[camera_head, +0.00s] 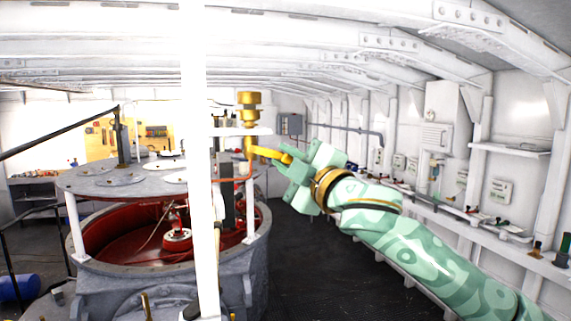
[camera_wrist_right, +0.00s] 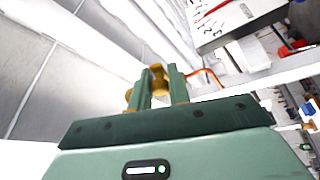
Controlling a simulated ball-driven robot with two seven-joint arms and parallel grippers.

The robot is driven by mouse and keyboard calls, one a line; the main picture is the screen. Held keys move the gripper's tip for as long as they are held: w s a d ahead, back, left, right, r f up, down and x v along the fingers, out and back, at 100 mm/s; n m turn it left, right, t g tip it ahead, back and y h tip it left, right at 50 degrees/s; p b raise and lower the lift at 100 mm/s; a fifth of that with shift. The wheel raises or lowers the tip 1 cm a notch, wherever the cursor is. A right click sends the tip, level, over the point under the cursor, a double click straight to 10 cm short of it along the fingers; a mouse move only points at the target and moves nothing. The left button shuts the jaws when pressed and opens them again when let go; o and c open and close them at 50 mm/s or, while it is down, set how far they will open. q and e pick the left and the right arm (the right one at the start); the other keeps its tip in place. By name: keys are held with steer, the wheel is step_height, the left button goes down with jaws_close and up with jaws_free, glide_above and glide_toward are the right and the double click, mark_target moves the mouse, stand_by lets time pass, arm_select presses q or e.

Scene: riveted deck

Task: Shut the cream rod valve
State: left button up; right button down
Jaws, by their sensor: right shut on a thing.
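A brass-yellow valve (camera_head: 248,107) stands at the white post, with a yellow rod handle (camera_head: 262,151) reaching out to the right, nearly level and slightly down. I see no cream colour on it. My right gripper (camera_head: 287,159) comes in from the right and is shut on the outer end of the handle. In the right wrist view, the two green fingers (camera_wrist_right: 160,87) close around a brass-coloured part of the handle (camera_wrist_right: 157,72). The fingers hide part of the handle's end. My left gripper is not in view.
A white post (camera_head: 193,150) rises in front of a round grey machine (camera_head: 85,183) with a red inside. An orange pipe (camera_head: 236,180) runs below the valve. A white shelf (camera_head: 445,201) with small items lines the right wall. The dark floor (camera_head: 315,260) between is clear.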

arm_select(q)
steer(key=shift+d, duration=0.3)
arm_select(e)
steer(key=shift+d+r+n+g, duration=0.1)
steer(key=shift+r+n+g, duration=0.25)
steer(key=shift+r+n, duration=0.45)
steer(key=shift+d+r+n+g, duration=0.1)
steer(key=shift+r+n+g, duration=0.3)
steer(key=shift+n, duration=0.8)
steer(key=c, duration=1.3)
jaws_free()
steer(key=shift+c, duration=0.2)
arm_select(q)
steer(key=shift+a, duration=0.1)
arm_select(e)
steer(key=shift+a, duration=0.1)
steer(key=shift+f, duration=0.1)
steer(key=shift+s, duration=0.1)
